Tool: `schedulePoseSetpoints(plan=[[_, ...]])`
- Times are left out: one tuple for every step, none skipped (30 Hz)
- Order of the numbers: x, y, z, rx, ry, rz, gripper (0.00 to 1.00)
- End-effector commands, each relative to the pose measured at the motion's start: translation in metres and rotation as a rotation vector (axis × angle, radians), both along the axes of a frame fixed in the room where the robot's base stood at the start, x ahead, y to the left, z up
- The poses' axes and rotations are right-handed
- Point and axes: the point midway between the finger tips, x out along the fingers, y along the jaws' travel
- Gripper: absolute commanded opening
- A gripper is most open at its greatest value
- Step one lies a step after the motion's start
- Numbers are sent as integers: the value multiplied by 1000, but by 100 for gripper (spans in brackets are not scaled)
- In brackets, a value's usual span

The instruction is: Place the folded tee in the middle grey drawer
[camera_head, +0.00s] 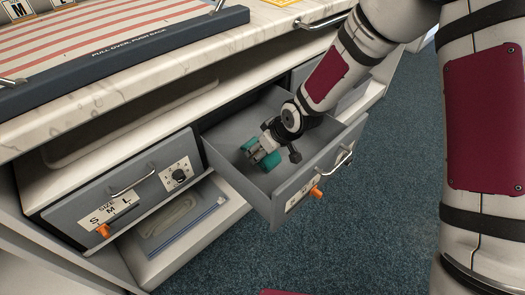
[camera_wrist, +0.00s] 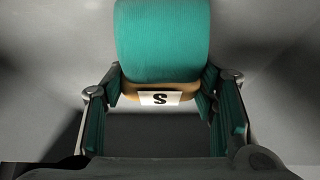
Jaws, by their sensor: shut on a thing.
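The folded tee (camera_wrist: 162,38) is a teal bundle with a tan band and a white "S" label, seen in the wrist view between my gripper's fingers. The middle grey drawer (camera_head: 235,182) is pulled open in the head view. My gripper (camera_head: 263,156) reaches down inside the drawer's walls, near its left half. Its teal-padded fingers also show in the wrist view (camera_wrist: 165,118), shut on the tee. In the head view the tee cannot be told apart from the teal finger pads. Whether it touches the drawer floor is unclear.
A shut grey drawer (camera_head: 130,178) with an S/M/L label and orange tab stands left. Below it, an open shelf (camera_head: 197,228) holds a clear bag. A striped board (camera_head: 110,45) lies on the marble counter (camera_head: 215,58). Blue carpet (camera_head: 390,190) is clear in front.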

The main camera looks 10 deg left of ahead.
Motion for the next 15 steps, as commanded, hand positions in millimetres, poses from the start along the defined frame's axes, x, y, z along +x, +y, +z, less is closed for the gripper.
schedulePoseSetpoints(plan=[[1, 0, 2, 1, -2, 0, 21], [1, 0, 2, 1, -2, 0, 21], [1, 0, 2, 1, -2, 0, 21], [1, 0, 2, 0, -2, 0, 21], [0, 0, 1, 0, -2, 0, 21], [0, 0, 0, 0, -2, 0, 21], [0, 0, -1, 0, -2, 0, 21], [0, 0, -2, 0, -2, 0, 21], [0, 0, -2, 0, 0, 0, 60], [0, 0, -1, 0, 0, 0, 66], [0, 0, -1, 0, 0, 0, 73], [0, 0, -1, 0, 0, 0, 73], [0, 0, -1, 0, 0, 0, 73], [0, 0, -1, 0, 0, 0, 73], [0, 0, -1, 0, 0, 0, 73]])
